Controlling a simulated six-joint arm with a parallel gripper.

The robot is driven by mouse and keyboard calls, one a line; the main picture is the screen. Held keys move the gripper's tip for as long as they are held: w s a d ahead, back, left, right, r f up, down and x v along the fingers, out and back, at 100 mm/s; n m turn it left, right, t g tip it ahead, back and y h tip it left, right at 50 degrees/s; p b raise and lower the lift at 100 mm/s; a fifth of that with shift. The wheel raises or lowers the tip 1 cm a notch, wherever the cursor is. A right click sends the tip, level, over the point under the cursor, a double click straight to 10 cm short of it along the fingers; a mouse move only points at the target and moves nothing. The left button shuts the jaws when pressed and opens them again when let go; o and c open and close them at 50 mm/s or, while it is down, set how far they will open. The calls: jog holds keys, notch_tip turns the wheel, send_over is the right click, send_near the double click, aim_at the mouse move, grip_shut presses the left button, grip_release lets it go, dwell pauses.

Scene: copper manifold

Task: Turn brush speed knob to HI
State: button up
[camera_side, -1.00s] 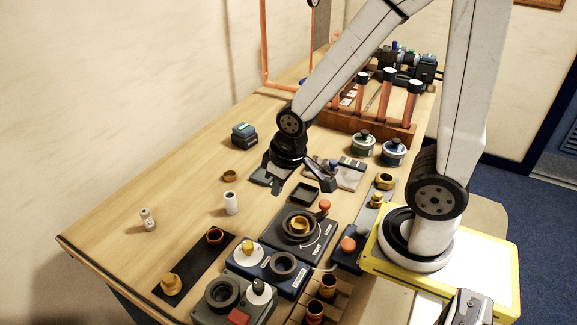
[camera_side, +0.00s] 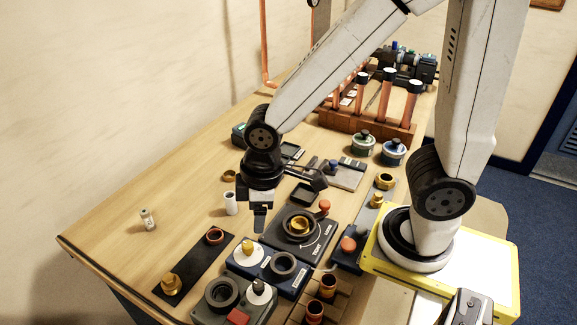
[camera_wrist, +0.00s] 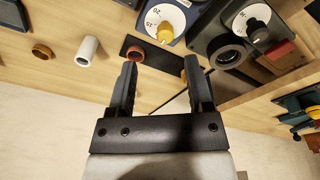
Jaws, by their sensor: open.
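My gripper (camera_side: 261,215) is open and empty above the table, just behind the units with dials. It also shows in the wrist view (camera_wrist: 160,68). A grey unit (camera_side: 205,306) carries a black knob (camera_side: 258,288) on a white dial, a black ring and a red block. In the wrist view this black knob (camera_wrist: 256,27) is upper right, beyond the right finger. A blue unit holds a yellow knob (camera_side: 248,247) on a white dial, also in the wrist view (camera_wrist: 165,32), with numbers 15 and 20.
A white cylinder (camera_side: 230,203) stands left of my gripper. A black strip (camera_side: 193,263) with brass and copper fittings lies front left. A TIGHT/LOOSE unit (camera_side: 322,240) stands right of my gripper, and a copper-tube rack (camera_side: 350,125) is behind. The left table is mostly clear.

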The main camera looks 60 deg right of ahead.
aim_at(258, 284)
jog(key=s+a+r+n, duration=0.1)
jog(key=s+a+n, duration=0.1)
jog(key=a, duration=0.1)
jog(key=s+a+n+g, duration=0.1)
jog(key=a+n, duration=0.2)
jog(key=s+a+r+n, duration=0.1)
jog(key=s+a+n, duration=0.1)
jog(key=a+n, duration=0.1)
jog(key=shift+s+a+r, duration=0.35)
jog(key=shift+f, duration=0.1)
jog(key=shift+f, duration=3.8)
grip_shut()
